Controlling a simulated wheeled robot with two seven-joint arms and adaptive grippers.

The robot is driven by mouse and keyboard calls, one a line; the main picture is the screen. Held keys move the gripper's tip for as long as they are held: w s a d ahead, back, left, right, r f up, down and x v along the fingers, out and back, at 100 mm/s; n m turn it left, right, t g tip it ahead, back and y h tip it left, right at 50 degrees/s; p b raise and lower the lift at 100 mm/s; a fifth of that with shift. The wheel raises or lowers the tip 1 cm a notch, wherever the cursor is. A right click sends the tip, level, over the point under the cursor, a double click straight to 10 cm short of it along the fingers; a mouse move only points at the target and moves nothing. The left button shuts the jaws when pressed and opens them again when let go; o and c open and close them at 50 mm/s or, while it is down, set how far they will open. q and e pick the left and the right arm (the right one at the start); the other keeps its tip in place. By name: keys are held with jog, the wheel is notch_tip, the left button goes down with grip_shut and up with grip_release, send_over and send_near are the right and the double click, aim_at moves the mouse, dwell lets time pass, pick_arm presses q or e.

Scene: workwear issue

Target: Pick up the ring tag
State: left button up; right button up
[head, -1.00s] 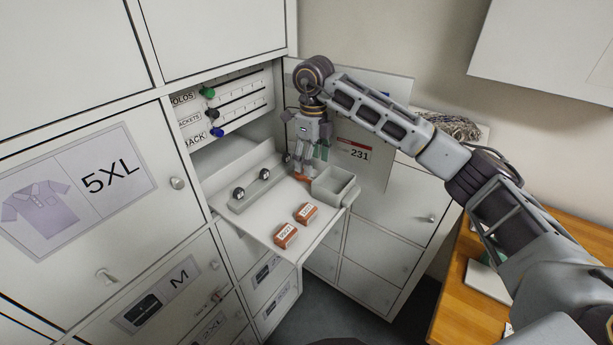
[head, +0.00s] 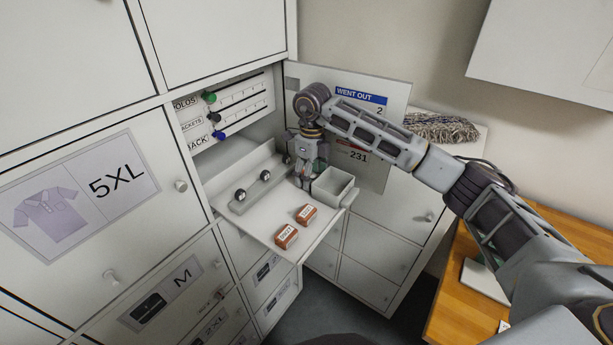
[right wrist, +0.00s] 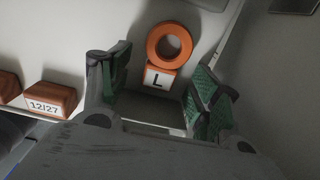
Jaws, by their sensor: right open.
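The ring tag (right wrist: 159,80) is an orange ring on an orange block with a white label marked L. In the right wrist view it lies ahead of my right gripper (right wrist: 162,82), with its block in line with the gap between the green-padded fingers. The fingers are apart and nothing is held. In the head view my right gripper (head: 306,180) points down over the back of the pull-down shelf (head: 262,222), beside the small grey bin, and hides the ring tag. My left gripper is not in view.
Two orange blocks with white labels, one nearer (head: 286,236) and one farther (head: 305,214), lie on the shelf's front. A small grey bin (head: 345,196) stands close right of the gripper. A ledge with dark knobs (head: 262,189) is left. The open door (head: 372,150) stands behind.

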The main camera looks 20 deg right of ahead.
dwell(0.4)
jog(key=c, duration=0.9)
jog(key=shift+o, duration=0.2)
jog(key=shift+r, duration=0.15)
notch_tip(320, 180, up, 7)
jog(key=shift+r+b, duration=0.15)
jog(key=shift+b, duration=1)
jog(key=shift+r, duration=1.2)
